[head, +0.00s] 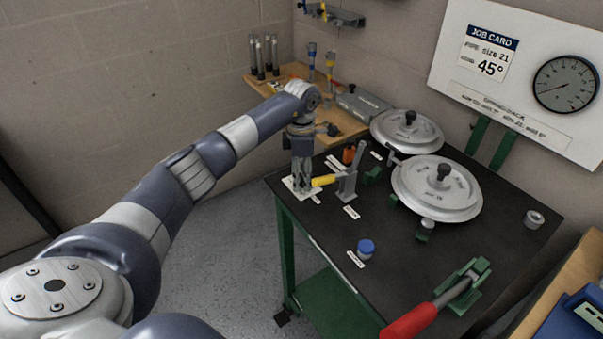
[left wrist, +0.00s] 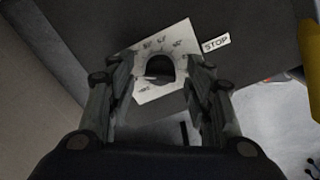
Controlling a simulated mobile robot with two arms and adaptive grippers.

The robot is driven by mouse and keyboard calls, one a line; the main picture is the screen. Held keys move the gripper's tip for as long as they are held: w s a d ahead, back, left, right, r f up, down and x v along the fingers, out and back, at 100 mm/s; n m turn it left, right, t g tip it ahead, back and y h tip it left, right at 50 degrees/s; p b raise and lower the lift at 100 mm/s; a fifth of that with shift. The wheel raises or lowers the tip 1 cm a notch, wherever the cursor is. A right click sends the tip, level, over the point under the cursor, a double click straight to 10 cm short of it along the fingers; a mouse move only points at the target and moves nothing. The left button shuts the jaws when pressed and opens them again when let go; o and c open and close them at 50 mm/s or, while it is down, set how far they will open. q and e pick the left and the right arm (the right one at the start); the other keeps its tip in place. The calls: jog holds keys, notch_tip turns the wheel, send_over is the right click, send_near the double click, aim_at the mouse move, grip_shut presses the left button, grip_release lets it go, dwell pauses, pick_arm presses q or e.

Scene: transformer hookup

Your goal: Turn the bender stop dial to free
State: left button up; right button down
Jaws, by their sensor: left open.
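The stop dial (left wrist: 160,66) is a dark rounded knob on a white plate (left wrist: 178,34) with printed marks around it. A "STOP" label (left wrist: 216,43) lies beside the plate. In the head view the plate (head: 290,184) sits at the table's near left corner, and the gripper hides the dial there. My left gripper (head: 301,190) points down over the plate. In the left wrist view its open fingers (left wrist: 160,85) are on either side of the dial; I cannot tell whether they touch it. The dial's setting cannot be read clearly. My right gripper is not in view.
A yellow-handled lever (head: 325,180) stands close right of the gripper. An orange knob (head: 348,155), a blue knob (head: 366,247), two round discs (head: 436,190) and a red-handled lever (head: 410,321) are on the black table (head: 325,225). A wooden shelf (head: 345,123) is behind.

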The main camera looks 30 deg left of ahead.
pick_arm(q)
jog(key=c, duration=1.1)
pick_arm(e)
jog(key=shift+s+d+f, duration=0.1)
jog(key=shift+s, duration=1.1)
pick_arm(q)
jog(key=shift+n, duration=0.4)
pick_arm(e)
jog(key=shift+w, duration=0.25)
pick_arm(q)
jog(key=shift+n, duration=0.9)
jog(key=n, duration=0.4)
jog(key=shift+r+p, duration=0.1)
jog(key=shift+p, duration=0.25)
jog(key=shift+n+p, duration=0.4)
jog(key=shift+n, duration=2.3)
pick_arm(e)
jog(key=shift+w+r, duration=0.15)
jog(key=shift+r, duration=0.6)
